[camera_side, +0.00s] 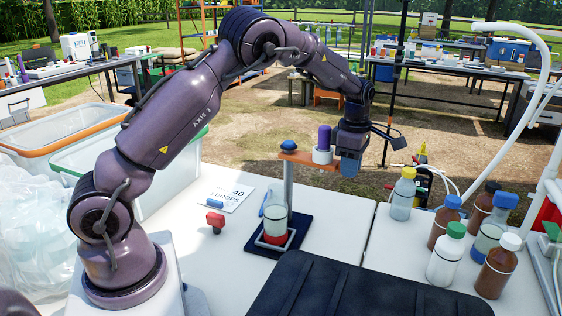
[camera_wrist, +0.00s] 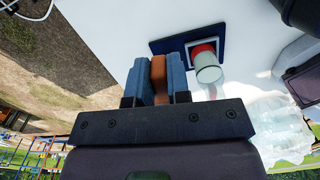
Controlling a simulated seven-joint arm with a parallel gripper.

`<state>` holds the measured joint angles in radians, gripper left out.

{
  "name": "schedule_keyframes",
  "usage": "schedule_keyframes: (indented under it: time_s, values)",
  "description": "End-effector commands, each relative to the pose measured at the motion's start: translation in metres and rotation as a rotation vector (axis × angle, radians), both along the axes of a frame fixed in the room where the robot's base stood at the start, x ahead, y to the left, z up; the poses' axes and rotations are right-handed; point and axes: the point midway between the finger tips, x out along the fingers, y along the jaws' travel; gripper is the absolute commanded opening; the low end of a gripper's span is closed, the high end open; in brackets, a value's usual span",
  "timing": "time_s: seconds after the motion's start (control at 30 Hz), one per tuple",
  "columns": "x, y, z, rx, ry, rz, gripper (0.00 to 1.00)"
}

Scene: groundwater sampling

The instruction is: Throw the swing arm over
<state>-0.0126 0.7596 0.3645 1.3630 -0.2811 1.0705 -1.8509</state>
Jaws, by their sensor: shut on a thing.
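The swing arm (camera_side: 300,157) is a flat orange bar on a grey post (camera_side: 288,190) that rises from a dark blue base (camera_side: 298,238). It reaches right from the post, about level. A blue knob (camera_side: 289,146) sits over the post, and a purple cylinder in a white ring (camera_side: 322,154) sits farther along. My gripper (camera_side: 349,168) is at the bar's right end. In the wrist view my gripper's blue fingers (camera_wrist: 158,75) are shut on the orange bar (camera_wrist: 158,68). A clear beaker (camera_side: 275,213) with red at its bottom stands on the base, left of and below my gripper.
Capped bottles (camera_side: 447,254) stand at the right, beyond a table seam. A black case (camera_side: 360,290) lies in front. Clear bins (camera_side: 70,128) stand far left.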

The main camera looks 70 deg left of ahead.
Motion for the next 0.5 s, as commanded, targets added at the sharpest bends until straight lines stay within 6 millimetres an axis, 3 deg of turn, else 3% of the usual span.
schedule_keyframes:
  time_s: [0.5]
  values:
    - [0.0065,0.0007,0.0002,-0.004,-0.003,0.041,0.02]
